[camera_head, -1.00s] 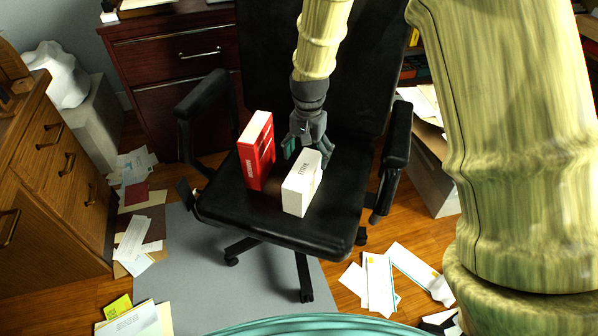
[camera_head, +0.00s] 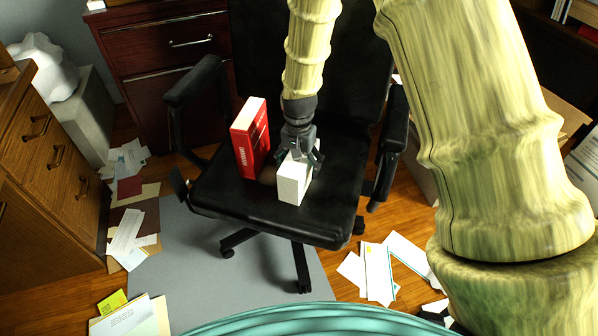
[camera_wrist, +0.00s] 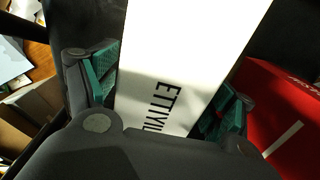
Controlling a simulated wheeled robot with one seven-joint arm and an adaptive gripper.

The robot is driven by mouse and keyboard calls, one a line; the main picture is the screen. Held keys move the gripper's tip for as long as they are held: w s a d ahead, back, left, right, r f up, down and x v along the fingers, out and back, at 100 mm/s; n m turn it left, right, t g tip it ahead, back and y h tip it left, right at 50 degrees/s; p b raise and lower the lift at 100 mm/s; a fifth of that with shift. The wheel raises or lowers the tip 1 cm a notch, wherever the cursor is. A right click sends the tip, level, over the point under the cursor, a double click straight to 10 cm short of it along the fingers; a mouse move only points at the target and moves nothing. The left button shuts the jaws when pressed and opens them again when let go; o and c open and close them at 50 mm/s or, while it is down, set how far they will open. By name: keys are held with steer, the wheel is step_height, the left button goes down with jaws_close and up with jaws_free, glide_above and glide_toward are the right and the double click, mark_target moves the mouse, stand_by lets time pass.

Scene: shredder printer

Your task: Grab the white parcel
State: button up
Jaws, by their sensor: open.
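The white parcel (camera_head: 294,180) is a box standing upright on the seat of the black office chair (camera_head: 231,197). My gripper (camera_head: 299,157) is over the parcel's top, its fingers on either side of it. In the wrist view the white parcel (camera_wrist: 185,60), with dark lettering, lies between the two green-padded fingers of my gripper (camera_wrist: 165,95). The fingers are open; a small gap shows at the left one, and I cannot tell whether the right one touches. Part of the parcel's top is hidden by my gripper in the head view.
A red box (camera_head: 251,139) stands on the seat just left of the parcel; it shows close to the right finger in the wrist view (camera_wrist: 285,110). The chair's armrests (camera_head: 192,82) flank the seat. Papers (camera_head: 378,270) litter the floor. The front of the seat is clear.

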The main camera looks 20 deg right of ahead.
steer(key=shift+d+f, duration=0.1)
steer(key=shift+f, duration=0.6)
steer(key=c, duration=1.7)
steer(key=shift+r, duration=0.1)
steer(key=shift+r, duration=0.1)
